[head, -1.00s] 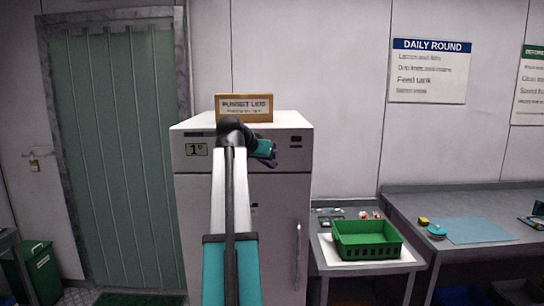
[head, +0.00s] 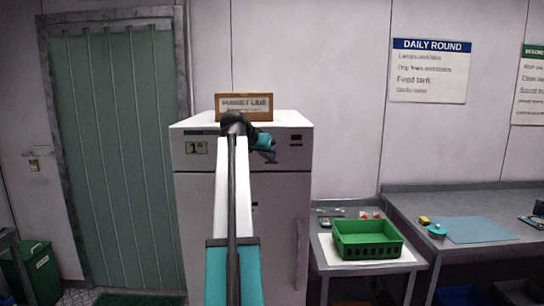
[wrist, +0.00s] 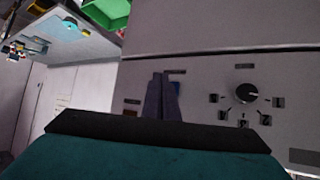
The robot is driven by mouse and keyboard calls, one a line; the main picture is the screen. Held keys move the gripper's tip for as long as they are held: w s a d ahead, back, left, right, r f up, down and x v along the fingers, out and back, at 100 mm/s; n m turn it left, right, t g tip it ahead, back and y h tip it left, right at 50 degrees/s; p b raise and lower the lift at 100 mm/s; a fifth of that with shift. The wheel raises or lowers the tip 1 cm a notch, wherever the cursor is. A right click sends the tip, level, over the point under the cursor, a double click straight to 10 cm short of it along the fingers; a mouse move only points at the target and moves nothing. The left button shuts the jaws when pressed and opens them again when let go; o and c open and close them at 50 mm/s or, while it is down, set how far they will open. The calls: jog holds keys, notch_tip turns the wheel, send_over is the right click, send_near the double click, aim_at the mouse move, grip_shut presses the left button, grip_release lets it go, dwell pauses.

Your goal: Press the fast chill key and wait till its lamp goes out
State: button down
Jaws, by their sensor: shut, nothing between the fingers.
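A round dark dial (wrist: 246,95) with several small marks around it sits right of the fingers in the wrist view. A wooden sign (head: 244,107) stands on the cabinet. A green crate (head: 366,252) is on the side table at right.

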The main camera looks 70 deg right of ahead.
jog(key=shift+w+d, duration=0.2)
jog(key=shift+d, duration=0.3)
jog(key=shift+w+d, duration=0.2)
jog(key=shift+d, duration=0.3)
jog(key=shift+w+d, duration=0.15)
jog(key=shift+d, duration=0.65)
dwell(2.5)
jog(key=shift+a, duration=0.1)
jog(key=shift+s+a, duration=0.3)
jog(key=shift+a, duration=0.45)
dwell(0.4)
jog(key=shift+s+a+p, duration=0.15)
jog(key=shift+s+a, duration=0.15)
jog(key=shift+a, duration=0.5)
jog(key=shift+s+a+p, duration=0.15)
jog(key=shift+s+a, duration=0.15)
jog(key=shift+a, duration=0.45)
jog(key=shift+s+a+p, duration=0.15)
jog(key=shift+s+a, duration=0.15)
jog(key=shift+a, duration=0.5)
